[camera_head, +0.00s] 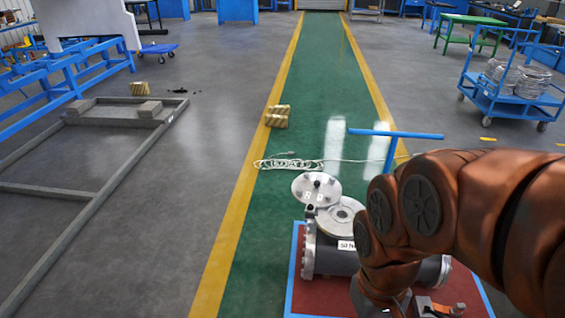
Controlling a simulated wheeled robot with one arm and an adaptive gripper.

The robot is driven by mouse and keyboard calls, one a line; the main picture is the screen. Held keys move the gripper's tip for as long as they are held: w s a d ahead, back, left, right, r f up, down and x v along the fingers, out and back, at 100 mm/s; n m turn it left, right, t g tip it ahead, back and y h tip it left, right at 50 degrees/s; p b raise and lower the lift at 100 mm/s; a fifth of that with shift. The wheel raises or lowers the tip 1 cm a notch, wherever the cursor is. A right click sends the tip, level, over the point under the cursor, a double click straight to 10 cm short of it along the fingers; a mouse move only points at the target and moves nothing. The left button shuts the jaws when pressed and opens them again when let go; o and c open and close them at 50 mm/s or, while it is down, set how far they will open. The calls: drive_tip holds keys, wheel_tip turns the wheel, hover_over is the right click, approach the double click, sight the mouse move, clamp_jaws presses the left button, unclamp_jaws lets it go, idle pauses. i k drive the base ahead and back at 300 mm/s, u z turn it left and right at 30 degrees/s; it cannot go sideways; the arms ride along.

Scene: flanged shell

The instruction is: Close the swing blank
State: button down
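The swing blank (316,189) is a round grey metal disc with small holes near its rim. It stands swung out to the upper left of the round flanged opening (341,217) on top of the grey shell (333,257), so the opening is uncovered. The hinge between them is small and hard to make out. My orange-brown arm comes in from the right and hides the right part of the shell. No gripper fingers can be made out there.
The shell is on a red mat with a blue border (292,270). A blue T-shaped stand (394,135) rises behind it. A coiled white cable (290,164) and brown boxes (278,116) lie beyond on the green lane. The grey floor on the left holds a metal frame (60,192).

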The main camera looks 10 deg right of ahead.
sight(315, 186)
drive_tip(key=u, duration=0.8)
drive_tip(key=i, duration=0.85)
drive_tip(key=u, duration=0.85)
drive_tip(key=i, duration=1.2)
drive_tip(key=z, duration=1.65)
drive_tip(key=i, duration=1.15)
drive_tip(key=z, duration=0.6)
